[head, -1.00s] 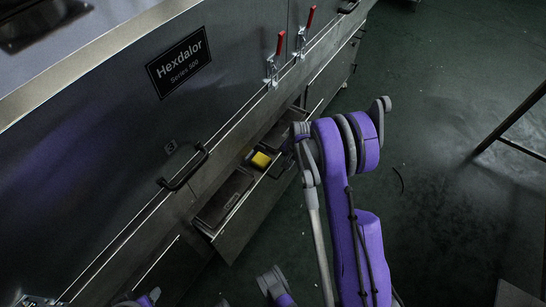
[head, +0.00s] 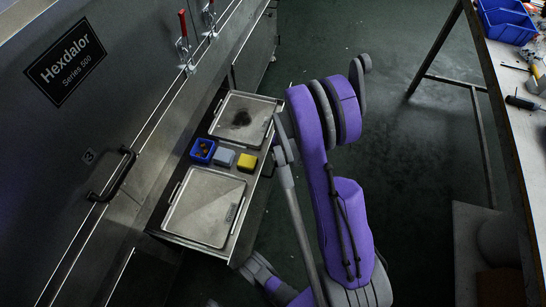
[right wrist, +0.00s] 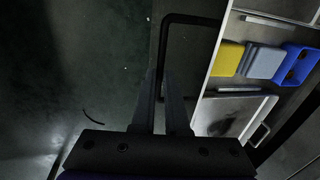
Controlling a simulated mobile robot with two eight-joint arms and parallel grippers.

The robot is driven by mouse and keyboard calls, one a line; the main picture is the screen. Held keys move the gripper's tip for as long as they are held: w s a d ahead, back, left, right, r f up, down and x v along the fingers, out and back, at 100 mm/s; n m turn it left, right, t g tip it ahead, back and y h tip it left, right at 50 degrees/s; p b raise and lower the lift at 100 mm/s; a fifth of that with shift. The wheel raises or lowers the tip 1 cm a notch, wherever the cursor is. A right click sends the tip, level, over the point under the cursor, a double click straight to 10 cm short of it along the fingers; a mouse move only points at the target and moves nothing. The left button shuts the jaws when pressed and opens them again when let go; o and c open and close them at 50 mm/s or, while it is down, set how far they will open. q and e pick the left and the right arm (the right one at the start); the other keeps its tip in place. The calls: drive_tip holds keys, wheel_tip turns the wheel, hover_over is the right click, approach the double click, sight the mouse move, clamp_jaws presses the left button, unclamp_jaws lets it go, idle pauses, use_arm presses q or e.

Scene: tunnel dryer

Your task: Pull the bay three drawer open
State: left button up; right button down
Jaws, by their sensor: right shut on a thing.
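The bay three drawer (head: 238,252) stands well out from the dryer front in the head view, below the panel marked 3 (head: 89,156). Two metal trays (head: 203,207) lie in it, with a blue bin (head: 202,150), a grey-blue block (head: 223,157) and a yellow block (head: 247,161) between them. In the right wrist view, my right gripper (right wrist: 164,88) is shut on the drawer's black handle (right wrist: 195,19), and the drawer (right wrist: 215,62) shows to the right. My purple right arm hides most of the handle in the head view.
A black door handle (head: 114,176) and red-handled clamps (head: 184,28) stick out from the dryer (head: 40,130). A workbench (head: 515,110) with a blue bin and tools stands at the right. Green floor (head: 385,95) between them is mostly clear.

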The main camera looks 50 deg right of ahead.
idle(0.3)
drive_tip(key=c, duration=0.9)
unclamp_jaws()
drive_tip(key=r+p, duration=0.1)
drive_tip(key=r, duration=0.2)
drive_tip(key=s+r+p, duration=0.1)
drive_tip(key=r, duration=0.3)
drive_tip(key=s+d+r+p, duration=0.1)
drive_tip(key=r, duration=0.2)
drive_tip(key=shift+r, duration=0.4)
drive_tip(key=shift+w+a, duration=0.1)
drive_tip(key=shift+a, duration=0.05)
